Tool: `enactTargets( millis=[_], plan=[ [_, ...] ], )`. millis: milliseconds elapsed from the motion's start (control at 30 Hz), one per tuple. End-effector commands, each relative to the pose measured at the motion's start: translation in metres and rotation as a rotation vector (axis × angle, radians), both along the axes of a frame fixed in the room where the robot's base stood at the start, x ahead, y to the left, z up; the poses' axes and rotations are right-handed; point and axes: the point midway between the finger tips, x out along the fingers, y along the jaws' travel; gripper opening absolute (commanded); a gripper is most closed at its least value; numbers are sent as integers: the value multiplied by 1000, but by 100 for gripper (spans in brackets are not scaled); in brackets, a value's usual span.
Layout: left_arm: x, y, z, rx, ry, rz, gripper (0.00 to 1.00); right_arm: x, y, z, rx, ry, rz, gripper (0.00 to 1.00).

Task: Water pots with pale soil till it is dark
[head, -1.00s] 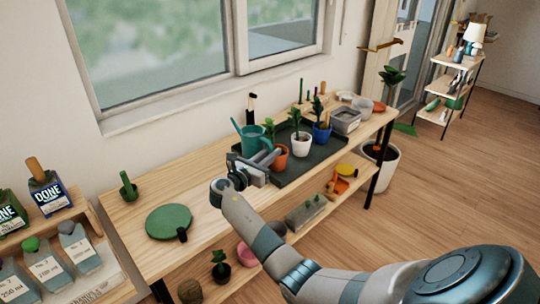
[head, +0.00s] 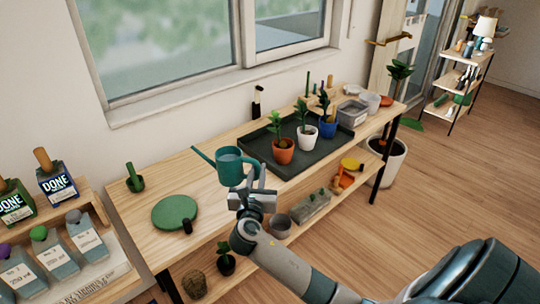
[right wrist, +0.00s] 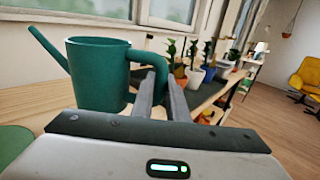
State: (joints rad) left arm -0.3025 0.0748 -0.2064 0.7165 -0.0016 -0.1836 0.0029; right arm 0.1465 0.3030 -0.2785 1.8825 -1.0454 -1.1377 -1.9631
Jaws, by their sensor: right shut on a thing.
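My right gripper (head: 254,187) is shut on the handle of a teal watering can (head: 230,167). The can also fills the left of the right wrist view (right wrist: 98,75). It is upright, left of the tray, its spout pointing left. A dark tray (head: 262,150) holds three potted plants: an orange pot (head: 283,155), a white pot (head: 307,139) and a blue pot (head: 328,128). The soil shade in them is too small to tell. My left gripper is not in view.
A dark bottle (head: 257,104) stands behind the tray. A clear bin (head: 352,113) is beyond it. A shelf of bottles (head: 85,262) is at far left.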

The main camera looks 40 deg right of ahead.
Motion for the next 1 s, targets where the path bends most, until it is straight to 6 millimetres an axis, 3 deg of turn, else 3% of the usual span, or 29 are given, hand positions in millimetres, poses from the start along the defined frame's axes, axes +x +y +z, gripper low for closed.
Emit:
enactTargets(
  millis=[100,300,500,700,1000],
  plan=[
    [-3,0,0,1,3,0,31,-33,47,0,-1,-2,168,0],
    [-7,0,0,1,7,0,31,-93,120,6,2,-1,423,0],
    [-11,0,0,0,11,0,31,-149,174,21,4,-3,616,0],
    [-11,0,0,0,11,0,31,-181,200,33,2,-4,716,0],
    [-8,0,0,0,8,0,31,-188,206,36,1,-4,736,0]
  ],
)
